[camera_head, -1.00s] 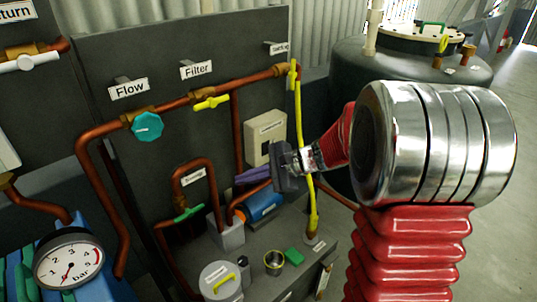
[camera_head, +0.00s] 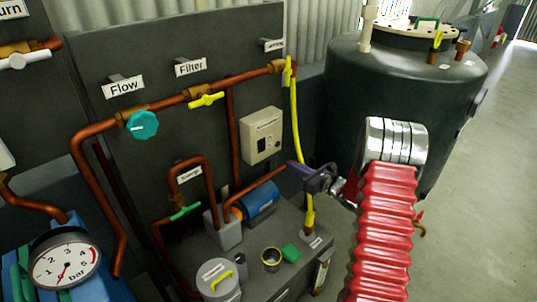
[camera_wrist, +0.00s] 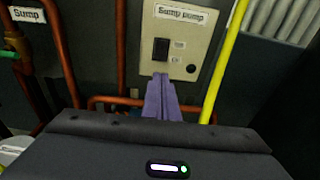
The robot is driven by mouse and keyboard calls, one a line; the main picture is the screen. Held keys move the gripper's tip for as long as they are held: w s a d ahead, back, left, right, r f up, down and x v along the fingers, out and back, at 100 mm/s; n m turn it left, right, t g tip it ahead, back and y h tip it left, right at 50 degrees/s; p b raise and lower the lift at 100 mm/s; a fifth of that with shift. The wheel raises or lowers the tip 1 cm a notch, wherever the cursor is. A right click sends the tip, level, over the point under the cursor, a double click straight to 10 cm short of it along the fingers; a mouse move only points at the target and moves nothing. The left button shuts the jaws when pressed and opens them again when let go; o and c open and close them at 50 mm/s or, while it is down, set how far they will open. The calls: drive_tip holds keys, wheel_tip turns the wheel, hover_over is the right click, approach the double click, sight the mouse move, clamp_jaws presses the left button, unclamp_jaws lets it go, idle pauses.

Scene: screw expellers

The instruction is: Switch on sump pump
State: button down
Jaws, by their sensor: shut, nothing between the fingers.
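The sump pump switch box (camera_head: 262,136) is a cream box on the dark panel, right of a vertical copper pipe. In the wrist view its label reads "Sump pump", and a black rocker switch (camera_wrist: 161,50) sits below the label, with a round dark knob or hole lower right. My gripper (camera_head: 291,164) has purple fingers, shut and empty. They are below and to the right of the box in the head view. In the wrist view the fingertips (camera_wrist: 160,78) point up at the box's lower edge, just below the switch. I cannot tell whether they touch the box.
A yellow pipe (camera_head: 296,120) runs vertically just right of the box. A blue pump (camera_head: 261,200) and copper pipes lie below. A grey bench holds a small cup (camera_head: 271,260) and green block (camera_head: 291,253). A dark tank (camera_head: 390,90) stands at right.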

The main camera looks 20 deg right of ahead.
sight(263, 150)
idle(0.3)
drive_tip(key=x, duration=1.4)
drive_tip(key=shift+a, duration=0.15)
drive_tip(key=shift+a, duration=0.2)
drive_tip(key=shift+d, duration=0.25)
drive_tip(key=shift+s, duration=0.1)
drive_tip(key=s+d+f, duration=0.1)
drive_tip(key=s+d, duration=0.4)
drive_tip(key=s, duration=0.7)
drive_tip(key=shift+s+f, duration=0.35)
drive_tip(key=shift+f, duration=0.05)
